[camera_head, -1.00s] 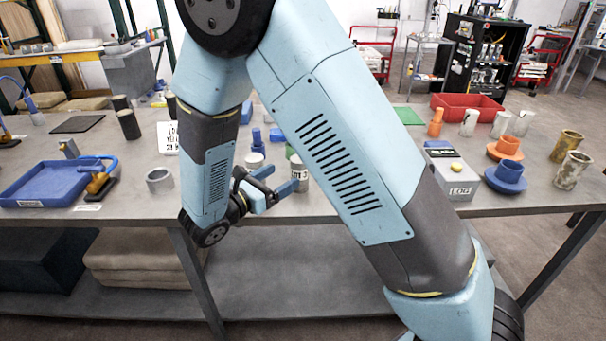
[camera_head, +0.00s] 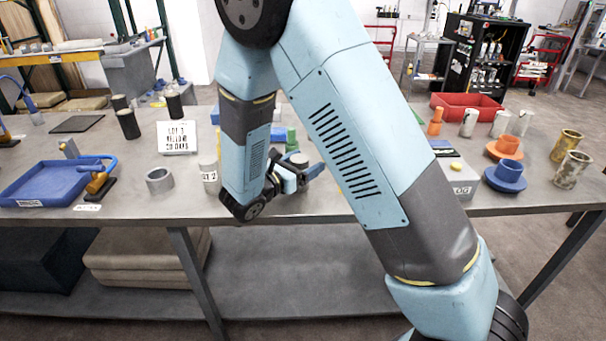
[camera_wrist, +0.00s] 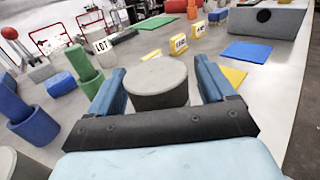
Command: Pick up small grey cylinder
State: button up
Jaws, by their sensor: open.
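A short grey cylinder (camera_wrist: 157,85) stands upright in the wrist view, just ahead of and between the two blue fingers of my gripper (camera_wrist: 160,75). Its flat top and near side show; its lower part is hidden behind the dark gripper bar. Whether the fingers touch it is unclear. In the head view, my gripper (camera_head: 305,169) is low over the bench near the front edge, and a grey cylinder top (camera_head: 299,158) shows beside the fingers, mostly hidden. The jaws are open.
Green and blue stacked pieces (camera_wrist: 84,68) stand left of the cylinder in the wrist view. Small yellow labelled blocks (camera_wrist: 179,43) lie beyond it. In the head view, a labelled grey cylinder (camera_head: 209,177) stands left of my forearm, and a grey ring (camera_head: 159,180) lies farther left.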

jog(key=c, duration=1.4)
jog(key=shift+r, duration=0.15)
